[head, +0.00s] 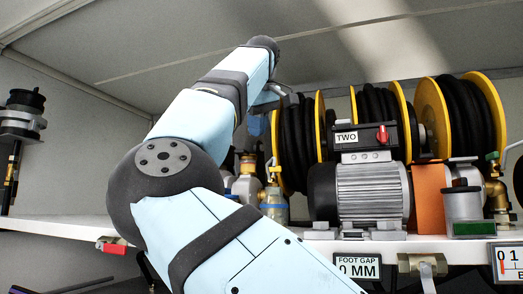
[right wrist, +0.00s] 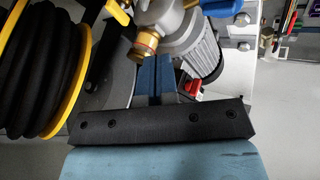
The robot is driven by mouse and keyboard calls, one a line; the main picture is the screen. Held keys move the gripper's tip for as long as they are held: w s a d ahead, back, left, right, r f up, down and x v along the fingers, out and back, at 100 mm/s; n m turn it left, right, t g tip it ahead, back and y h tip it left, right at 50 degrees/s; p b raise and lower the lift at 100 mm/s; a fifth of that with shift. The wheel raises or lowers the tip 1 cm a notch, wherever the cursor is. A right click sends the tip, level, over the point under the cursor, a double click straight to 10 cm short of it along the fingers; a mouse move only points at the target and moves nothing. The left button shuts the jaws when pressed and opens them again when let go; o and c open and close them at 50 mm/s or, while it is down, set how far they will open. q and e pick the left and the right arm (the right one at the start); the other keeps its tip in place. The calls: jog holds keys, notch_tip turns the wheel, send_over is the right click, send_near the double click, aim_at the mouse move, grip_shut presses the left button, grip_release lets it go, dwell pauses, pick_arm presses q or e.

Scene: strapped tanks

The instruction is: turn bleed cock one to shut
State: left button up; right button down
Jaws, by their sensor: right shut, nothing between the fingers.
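My right gripper (head: 258,122) shows small behind my forearm in the head view, in front of the hose reels. In the right wrist view its two blue fingers (right wrist: 153,82) are together and empty, below a brass fitting (right wrist: 147,43). No label reading bleed cock one is legible. A small red-handled cock (head: 112,245) sits at the shelf's front edge, left of my arm in the head view. A red part (right wrist: 195,88) shows right of the fingers in the right wrist view; I cannot tell whether it is the same cock. My left gripper is out of view.
Yellow-rimmed hose reels (head: 431,118) stand behind a grey motor (head: 370,192) with a TWO label and red switch (head: 382,136). A reel (right wrist: 70,75) is close at left in the wrist view. The white shelf (head: 60,229) is clear at left.

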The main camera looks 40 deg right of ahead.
aim_at(274, 170)
jog(key=x, duration=0.9)
jog(key=shift+d+r, duration=0.1)
jog(key=d, duration=0.1)
jog(key=w+d+p, duration=0.1)
jog(key=d, duration=0.1)
jog(key=d+f, duration=0.1)
jog(key=shift+w+d, duration=0.2)
jog(key=shift+d, duration=0.15)
jog(key=p, duration=0.1)
jog(key=m+p, duration=0.1)
jog(key=p, duration=0.1)
jog(key=shift+w+a+r+m+g+h, duration=0.2)
jog(key=shift+m+g+h, duration=0.1)
jog(key=shift+g+h, duration=0.1)
jog(key=shift+s+f, duration=0.1)
jog(key=shift+s, duration=0.05)
